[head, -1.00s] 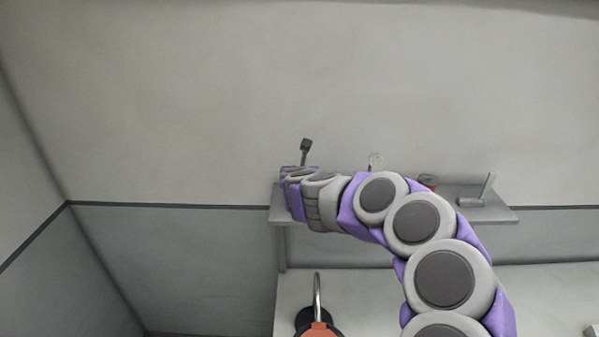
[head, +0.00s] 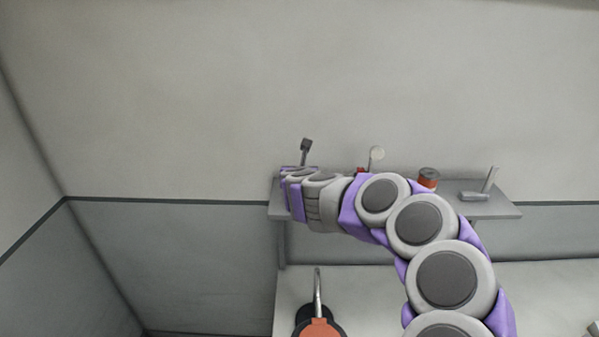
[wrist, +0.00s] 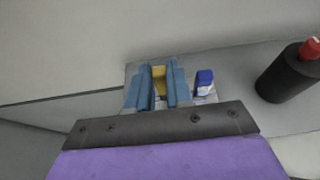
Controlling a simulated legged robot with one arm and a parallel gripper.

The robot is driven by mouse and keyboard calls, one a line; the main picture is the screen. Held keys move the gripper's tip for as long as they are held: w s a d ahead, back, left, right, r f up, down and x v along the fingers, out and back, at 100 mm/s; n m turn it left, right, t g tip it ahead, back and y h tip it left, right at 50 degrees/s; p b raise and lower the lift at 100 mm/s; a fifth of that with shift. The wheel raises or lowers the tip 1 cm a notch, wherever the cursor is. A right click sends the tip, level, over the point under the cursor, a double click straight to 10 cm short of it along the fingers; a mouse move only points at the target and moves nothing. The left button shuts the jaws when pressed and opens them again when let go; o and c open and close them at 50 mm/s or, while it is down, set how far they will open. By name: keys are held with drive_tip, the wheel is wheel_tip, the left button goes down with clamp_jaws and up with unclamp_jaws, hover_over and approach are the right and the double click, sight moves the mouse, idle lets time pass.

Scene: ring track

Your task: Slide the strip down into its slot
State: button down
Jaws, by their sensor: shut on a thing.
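In the wrist view, two blue fingers of my gripper (wrist: 160,88) point away from the dark wrist edge. A yellow strip (wrist: 159,82) shows between them, and the fingers are shut on it. Its lower end and the slot are hidden, so I cannot tell whether the strip is in the slot. In the head view my arm reaches left along the grey wall shelf (head: 395,214), and its end is at the shelf's left part. The fingers and the strip cannot be made out there.
A blue-topped block (wrist: 204,82) stands just right of the fingers. A black cylinder with a red top (wrist: 288,72) stands farther right. On the shelf are a red and dark can (head: 428,179) and a grey stand (head: 475,196). An orange and black object (head: 318,327) is below.

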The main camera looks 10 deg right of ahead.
drive_tip(key=shift+f+b, duration=0.9)
drive_tip(key=shift+f, duration=0.1)
drive_tip(key=c, duration=0.9)
unclamp_jaws()
drive_tip(key=shift+c, duration=0.2)
drive_tip(key=shift+s, duration=0.1)
drive_tip(key=v, duration=1.7)
drive_tip(key=shift+a, duration=0.1)
